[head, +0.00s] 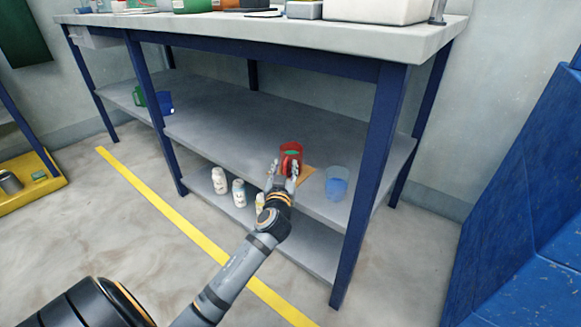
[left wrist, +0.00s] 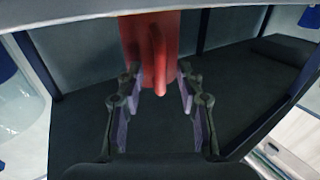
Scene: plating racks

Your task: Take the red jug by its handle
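The red jug (head: 291,153) stands on the middle shelf (head: 235,135) of the blue-legged bench, near its right end. Its handle faces my left gripper. My left gripper (head: 284,170) is at the front of the jug, fingers apart. In the left wrist view the red jug (left wrist: 150,40) is at the top, with its handle (left wrist: 158,62) hanging down between the two open fingers of the left gripper (left wrist: 156,88). I see a gap between the fingers and the handle on both sides. My right gripper is not in view.
A blue cup (head: 337,184) stands right of the jug, next to a flat tan piece (head: 306,174). The bench's front leg (head: 370,180) is to the right. Several white bottles (head: 239,193) stand on the lower shelf. Green and blue containers (head: 165,102) are at the shelf's far left.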

